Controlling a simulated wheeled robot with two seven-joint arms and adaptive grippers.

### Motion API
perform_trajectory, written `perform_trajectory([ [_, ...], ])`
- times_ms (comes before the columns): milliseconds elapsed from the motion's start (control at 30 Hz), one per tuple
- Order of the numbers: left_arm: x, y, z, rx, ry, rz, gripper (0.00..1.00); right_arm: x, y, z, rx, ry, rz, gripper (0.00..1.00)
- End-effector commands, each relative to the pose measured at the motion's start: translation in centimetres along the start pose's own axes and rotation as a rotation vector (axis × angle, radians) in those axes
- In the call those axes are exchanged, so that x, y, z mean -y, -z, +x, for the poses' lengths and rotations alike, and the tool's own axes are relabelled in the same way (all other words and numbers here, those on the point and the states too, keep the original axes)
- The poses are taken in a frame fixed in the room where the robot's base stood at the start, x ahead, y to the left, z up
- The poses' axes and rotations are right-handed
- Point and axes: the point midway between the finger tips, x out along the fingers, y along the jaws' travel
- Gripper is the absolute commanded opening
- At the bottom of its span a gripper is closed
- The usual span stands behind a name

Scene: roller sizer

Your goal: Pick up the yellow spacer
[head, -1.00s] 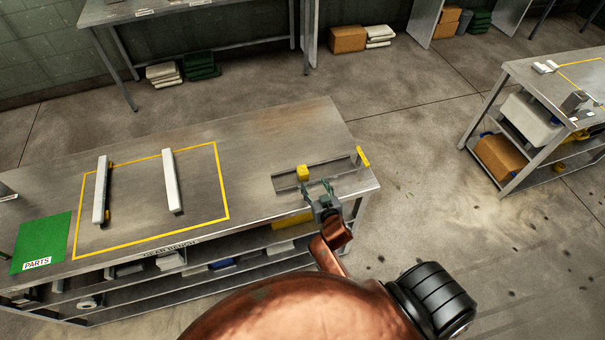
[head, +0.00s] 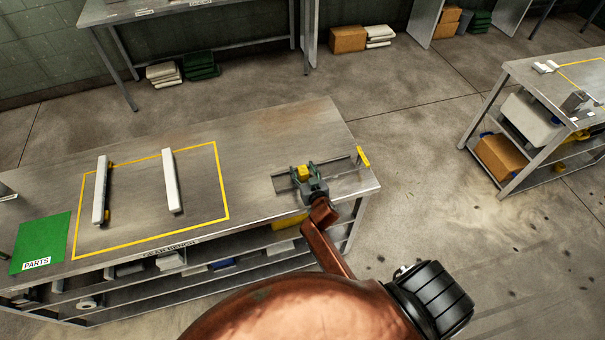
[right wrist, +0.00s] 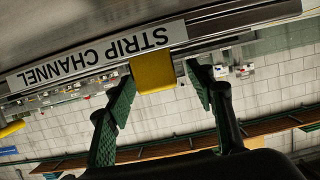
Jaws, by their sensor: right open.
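The yellow spacer (head: 303,172) is a small block at the strip channel (head: 340,171) on the right end of the bench. My right gripper (head: 308,174) is open, with its fingers on either side of the spacer in the head view. In the right wrist view the spacer (right wrist: 153,72) shows beyond and between the two green-padded fingertips (right wrist: 160,80), with a gap visible on the right side. I cannot tell whether the left finger touches it. My left gripper is not in view.
A yellow bar (head: 363,157) stands at the channel's right end. Two white strips (head: 172,181) lie left on the bench within a yellow outline. A green PARTS mat (head: 42,240) lies at the far left. Bare bench top separates the outline from the channel.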

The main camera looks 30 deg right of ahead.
Motion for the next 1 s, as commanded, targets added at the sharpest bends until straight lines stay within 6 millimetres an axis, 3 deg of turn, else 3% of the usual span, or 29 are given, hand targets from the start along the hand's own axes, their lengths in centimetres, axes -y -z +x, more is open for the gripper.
perform_trajectory([
  [67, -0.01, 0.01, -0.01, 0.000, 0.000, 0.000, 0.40, -0.01, 0.01, -0.02, 0.000, 0.000, 0.000, 0.50],
  [700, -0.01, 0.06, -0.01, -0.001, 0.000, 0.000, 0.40, 0.02, 0.00, -0.05, 0.000, 0.000, 0.000, 0.06],
  [1000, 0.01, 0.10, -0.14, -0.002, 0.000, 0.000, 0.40, -0.02, 0.50, -0.17, -0.001, 0.000, -0.001, 0.04],
])
